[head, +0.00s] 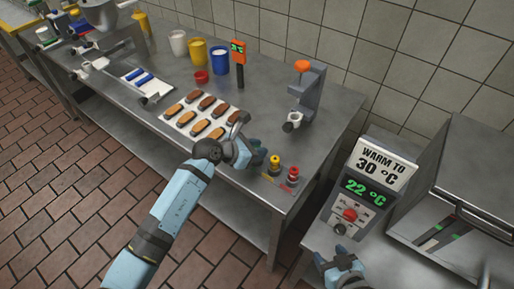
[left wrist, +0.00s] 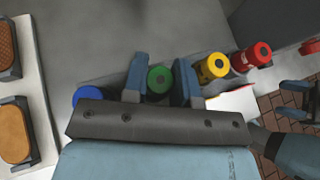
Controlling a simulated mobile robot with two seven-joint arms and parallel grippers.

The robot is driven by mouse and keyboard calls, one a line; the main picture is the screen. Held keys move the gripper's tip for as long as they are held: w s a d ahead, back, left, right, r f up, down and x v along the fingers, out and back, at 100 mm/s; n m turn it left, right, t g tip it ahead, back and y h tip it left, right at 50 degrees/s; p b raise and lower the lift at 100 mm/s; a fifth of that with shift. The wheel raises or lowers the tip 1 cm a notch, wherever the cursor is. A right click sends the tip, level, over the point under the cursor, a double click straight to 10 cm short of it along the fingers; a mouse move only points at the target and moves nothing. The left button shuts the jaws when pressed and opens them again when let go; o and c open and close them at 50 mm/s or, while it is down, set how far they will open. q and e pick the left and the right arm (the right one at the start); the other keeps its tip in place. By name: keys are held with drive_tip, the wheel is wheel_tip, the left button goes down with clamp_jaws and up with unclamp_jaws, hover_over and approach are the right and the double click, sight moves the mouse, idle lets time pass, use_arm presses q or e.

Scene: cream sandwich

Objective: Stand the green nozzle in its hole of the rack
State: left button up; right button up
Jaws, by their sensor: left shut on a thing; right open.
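The green nozzle (left wrist: 160,79) is between the two fingers of my left gripper (left wrist: 161,82), which is shut on it. In the head view my left gripper (head: 240,153) is over the front edge of the steel bench and hides the green nozzle. A blue nozzle (left wrist: 87,95) is on one side of it, and a yellow nozzle (left wrist: 213,67) and a red nozzle (left wrist: 252,56) on the other, all in one row. The rack is mostly hidden, and I cannot tell whether the green nozzle is in its hole. My right gripper (head: 341,264) is open at the bottom right.
A white tray of several biscuits (head: 178,123) lies behind my left gripper. A grey stand with an orange knob (head: 302,66) is at the back. The yellow nozzle (head: 274,162) and red nozzle (head: 292,174) stand close to the gripper. A warming control box (head: 352,212) is at right.

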use_arm(q)
drive_tip(key=o, duration=0.9)
drive_tip(key=s+a+r+n+t+h, duration=0.1)
drive_tip(key=s+a+r+n+t, duration=0.2)
drive_tip(key=s+a+n+t, duration=0.55)
drive_tip(key=s+a+r+n+t+h, duration=0.15)
drive_tip(key=s+a+n, duration=0.3)
drive_tip(key=n, duration=0.85)
drive_tip(key=s+a+f+n+g+y, duration=0.2)
drive_tip(key=s+f+n+y, duration=0.3)
drive_tip(key=n, duration=0.6)
drive_tip(key=s+a+f+n+g+y, duration=0.3)
drive_tip(key=s+f+n, duration=0.6)
drive_tip(key=f+n, duration=0.3)
drive_tip(key=shift+a+y, duration=0.65)
drive_tip(key=shift+y, duration=0.2)
